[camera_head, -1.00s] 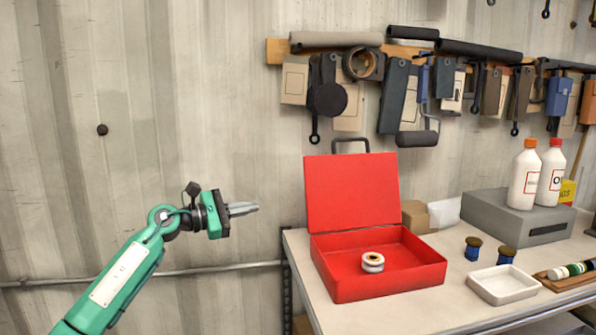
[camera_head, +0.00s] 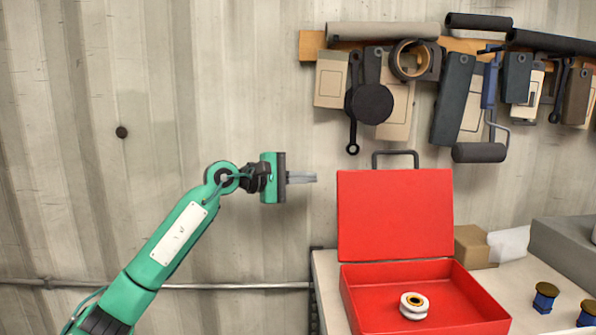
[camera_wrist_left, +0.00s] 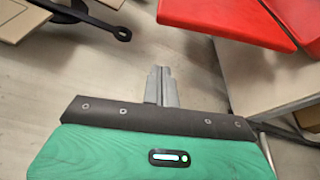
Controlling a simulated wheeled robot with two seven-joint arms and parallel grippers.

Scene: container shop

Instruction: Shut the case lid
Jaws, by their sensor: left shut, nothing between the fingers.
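The red case (camera_head: 430,325) stands on the workbench with its lid (camera_head: 395,215) raised upright at the back and a dark handle on the lid's top edge. A white roll with a brass-coloured centre (camera_head: 414,305) lies inside the case. My left gripper (camera_head: 316,177) is shut and empty, just left of the raised lid near its upper part, with a gap between them. In the left wrist view the shut fingers (camera_wrist_left: 161,85) point towards the wall, and red parts of the case (camera_wrist_left: 232,18) show at the upper right. My right gripper is not in view.
Tools hang from a wooden rail (camera_head: 312,45) on the wall above the case. A cardboard box (camera_head: 472,246), a grey box (camera_head: 568,250) and blue pots with brown tops (camera_head: 545,297) stand to the right on the workbench (camera_head: 328,290).

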